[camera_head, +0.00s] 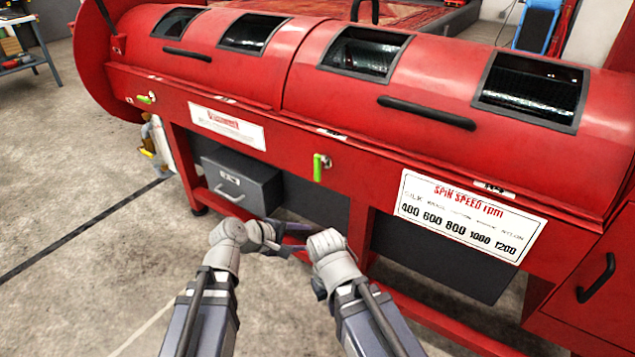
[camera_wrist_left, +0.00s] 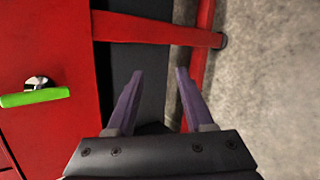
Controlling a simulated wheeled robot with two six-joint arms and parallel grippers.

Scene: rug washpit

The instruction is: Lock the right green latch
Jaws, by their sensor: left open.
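The right green latch (camera_head: 318,168) is on the front red panel of the machine. Its handle hangs roughly vertical beside a chrome knob. A green latch handle, apparently the same one, also shows at the left edge of the left wrist view (camera_wrist_left: 35,97). My left gripper (camera_head: 298,238) is below the latch in the head view, apart from it. Its two purple fingers (camera_wrist_left: 160,72) are spread with nothing between them. My right arm's wrist is in the head view, but its gripper is hidden.
A left green latch (camera_head: 147,98) sits farther along the panel, its handle nearly level. Black bar handles (camera_head: 427,113) project from the red lids. A grey drawer box (camera_head: 240,182) and a red leg (camera_head: 357,225) stand below the panel. Concrete floor lies open at the left.

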